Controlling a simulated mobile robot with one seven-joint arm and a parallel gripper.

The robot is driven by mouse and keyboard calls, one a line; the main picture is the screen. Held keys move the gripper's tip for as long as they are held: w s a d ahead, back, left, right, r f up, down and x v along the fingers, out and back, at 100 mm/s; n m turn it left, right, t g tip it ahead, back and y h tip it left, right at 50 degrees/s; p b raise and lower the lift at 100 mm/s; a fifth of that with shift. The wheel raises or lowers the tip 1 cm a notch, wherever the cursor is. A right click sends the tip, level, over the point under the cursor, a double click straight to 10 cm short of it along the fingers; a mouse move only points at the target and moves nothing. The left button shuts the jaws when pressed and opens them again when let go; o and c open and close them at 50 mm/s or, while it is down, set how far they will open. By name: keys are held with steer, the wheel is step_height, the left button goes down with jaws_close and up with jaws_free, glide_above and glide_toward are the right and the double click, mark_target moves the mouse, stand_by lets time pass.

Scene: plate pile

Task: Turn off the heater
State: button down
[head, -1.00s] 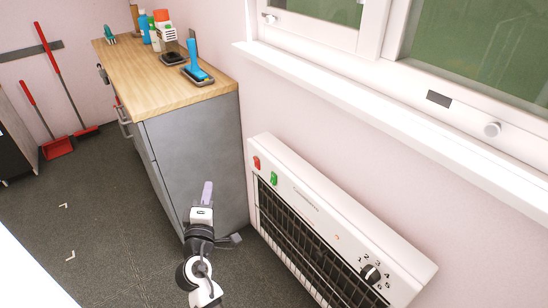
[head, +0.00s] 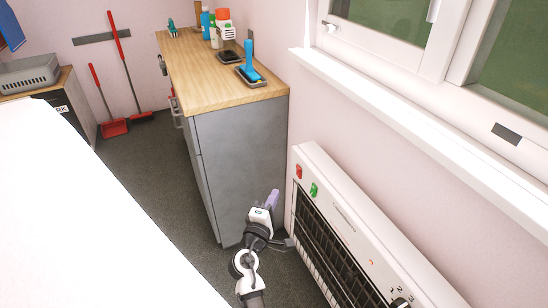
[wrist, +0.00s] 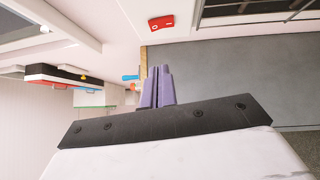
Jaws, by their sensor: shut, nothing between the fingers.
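The white heater (head: 350,222) is fixed low on the wall at the lower right of the head view. A red switch (head: 298,171) and a green switch (head: 314,190) sit at its upper left end. A black dial (head: 399,302) at its other end is cut by the frame edge, and a small orange light (head: 371,262) shows near it. In the wrist view the red switch (wrist: 161,23) shows its O and I marks above my fingertips. My gripper (head: 272,198), with purple fingers, is shut and empty, left of and apart from the switches. The fingers (wrist: 157,85) also show together in the wrist view.
A grey cabinet (head: 240,150) with a wooden top (head: 205,75) stands behind my gripper, bearing bottles and brushes. A window sill (head: 420,115) juts out above the heater. A red broom and dustpan (head: 115,127) stand far left. Dark floor (head: 150,165) is clear between.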

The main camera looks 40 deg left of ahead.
mark_target(297, 169)
steer(key=w+r+p, duration=0.1)
steer(key=w+p, duration=0.1)
steer(key=w, duration=0.7)
steer(key=shift+w+a, duration=0.25)
steer(key=shift+a, duration=0.2)
steer(key=shift+w+d+r+p, duration=0.1)
steer(key=shift+w+r+p, duration=0.25)
steer(key=shift+p, duration=0.75)
steer(key=shift+s+f+b, duration=0.2)
steer(key=shift+f+b, duration=0.05)
steer(key=shift+b, duration=0.15)
